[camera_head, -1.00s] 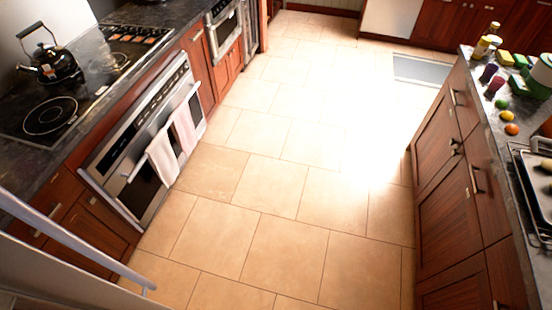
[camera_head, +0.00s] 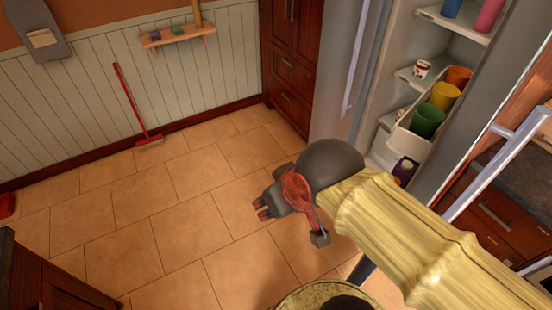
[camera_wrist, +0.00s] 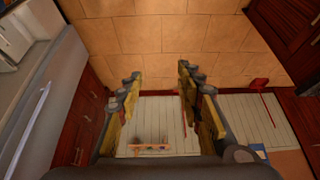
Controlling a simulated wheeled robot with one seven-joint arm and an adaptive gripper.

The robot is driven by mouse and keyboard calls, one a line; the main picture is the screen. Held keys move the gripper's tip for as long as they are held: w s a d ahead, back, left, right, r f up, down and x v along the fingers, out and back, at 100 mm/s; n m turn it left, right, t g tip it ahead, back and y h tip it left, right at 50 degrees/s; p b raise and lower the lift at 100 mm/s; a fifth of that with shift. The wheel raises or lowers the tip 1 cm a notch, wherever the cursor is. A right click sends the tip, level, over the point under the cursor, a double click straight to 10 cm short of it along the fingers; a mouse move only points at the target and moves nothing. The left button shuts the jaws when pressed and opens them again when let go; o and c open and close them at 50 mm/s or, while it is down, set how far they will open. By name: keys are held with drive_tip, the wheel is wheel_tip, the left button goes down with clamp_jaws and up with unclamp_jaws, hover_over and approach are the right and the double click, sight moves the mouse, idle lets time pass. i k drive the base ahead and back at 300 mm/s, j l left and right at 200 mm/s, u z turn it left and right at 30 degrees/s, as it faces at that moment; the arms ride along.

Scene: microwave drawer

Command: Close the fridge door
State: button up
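The grey fridge stands at the right of the head view, its shelves in sight. A grey panel with a long upright handle (camera_head: 366,55) is at its left. The fridge door (camera_head: 500,95) stands open at the far right, seen nearly edge-on, with a metal handle (camera_head: 500,165) on its outer side. My gripper (camera_head: 288,222) is in front of the fridge, above the floor and apart from the door. In the wrist view my gripper (camera_wrist: 158,76) has its fingers apart with nothing between them. A grey panel with a handle (camera_wrist: 32,128) shows at the left there.
Several coloured cups (camera_head: 428,120) stand in a fridge bin. A dark red cabinet (camera_head: 291,60) adjoins the fridge. A red broom (camera_head: 135,105) leans on the panelled wall below a small shelf (camera_head: 178,38). Tiled floor (camera_head: 150,220) is clear at the left.

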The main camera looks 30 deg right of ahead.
sight(524, 32)
drive_tip(key=k+l+z, duration=0.1)
drive_tip(key=z, duration=0.3)
drive_tip(key=k+l+z, duration=0.15)
drive_tip(key=k+z, duration=0.2)
drive_tip(key=k+l+z, duration=0.15)
drive_tip(key=z, duration=0.25)
drive_tip(key=k+l+z, duration=0.15)
drive_tip(key=l+z, duration=0.25)
drive_tip(key=k+j+z, duration=0.15)
drive_tip(key=j, duration=0.2)
drive_tip(key=k+j+z, duration=0.15)
drive_tip(key=j, duration=0.15)
